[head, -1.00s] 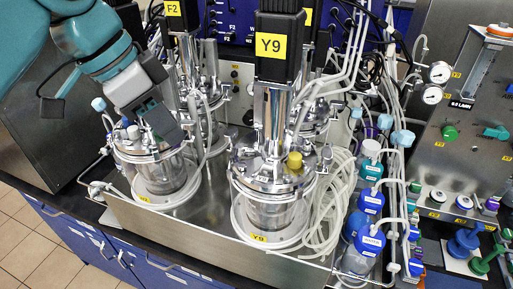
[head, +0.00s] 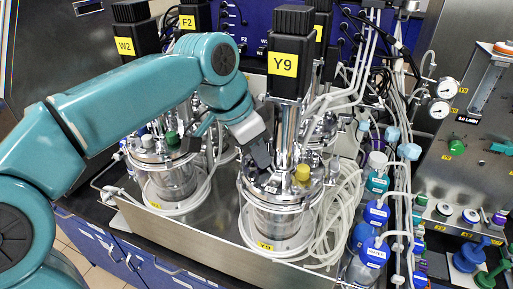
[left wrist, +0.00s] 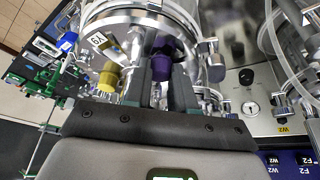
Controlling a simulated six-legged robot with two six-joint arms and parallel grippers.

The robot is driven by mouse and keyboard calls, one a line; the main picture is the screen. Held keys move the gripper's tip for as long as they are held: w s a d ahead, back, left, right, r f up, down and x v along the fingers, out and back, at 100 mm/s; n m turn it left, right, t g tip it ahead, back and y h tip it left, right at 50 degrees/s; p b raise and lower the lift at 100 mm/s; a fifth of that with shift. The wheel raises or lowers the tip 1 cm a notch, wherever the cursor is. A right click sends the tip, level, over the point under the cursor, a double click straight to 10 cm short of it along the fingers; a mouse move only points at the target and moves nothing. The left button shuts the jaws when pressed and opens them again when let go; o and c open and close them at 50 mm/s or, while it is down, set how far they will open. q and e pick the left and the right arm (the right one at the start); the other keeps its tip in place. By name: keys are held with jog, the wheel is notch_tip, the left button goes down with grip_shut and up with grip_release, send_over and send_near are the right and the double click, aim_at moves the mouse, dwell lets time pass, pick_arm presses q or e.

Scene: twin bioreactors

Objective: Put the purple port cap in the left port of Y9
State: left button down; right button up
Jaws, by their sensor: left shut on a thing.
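The Y9 bioreactor (head: 278,215) stands at the centre of the head view, with a steel lid and a black motor labelled Y9 (head: 287,62) above it. My left gripper (head: 262,163) is at the left rear of the Y9 lid. In the left wrist view the gripper (left wrist: 163,78) is shut on the purple port cap (left wrist: 164,55), which shows between its fingers close to the lid. A gap between cap and port cannot be judged. A yellow cap (head: 302,174) sits on the Y9 lid and also shows in the left wrist view (left wrist: 109,76). My right gripper is out of view.
The W2 vessel (head: 170,180) with a green cap (head: 172,138) stands to the left. Coiled clear tubing (head: 335,215) and blue-capped bottles (head: 375,212) crowd the right side of Y9. A control panel with gauges (head: 440,109) is at the far right.

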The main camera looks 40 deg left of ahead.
pick_arm(q)
jog(key=shift+s+r, duration=0.15)
jog(key=shift+s, duration=0.2)
jog(key=c, duration=1)
grip_release()
jog(key=shift+s+r, duration=0.1)
jog(key=shift+s, duration=0.05)
jog(key=shift+o, duration=0.3)
jog(key=shift+w+f, duration=0.2)
jog(key=shift+w, duration=0.35)
jog(key=shift+s+r, duration=0.15)
jog(key=p+v, duration=0.1)
jog(key=v, duration=1.1)
jog(key=shift+p, duration=0.3)
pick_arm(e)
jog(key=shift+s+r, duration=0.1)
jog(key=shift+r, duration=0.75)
pick_arm(q)
jog(key=shift+s, duration=0.2)
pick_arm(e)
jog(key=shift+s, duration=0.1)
pick_arm(q)
jog(key=shift+w, duration=0.15)
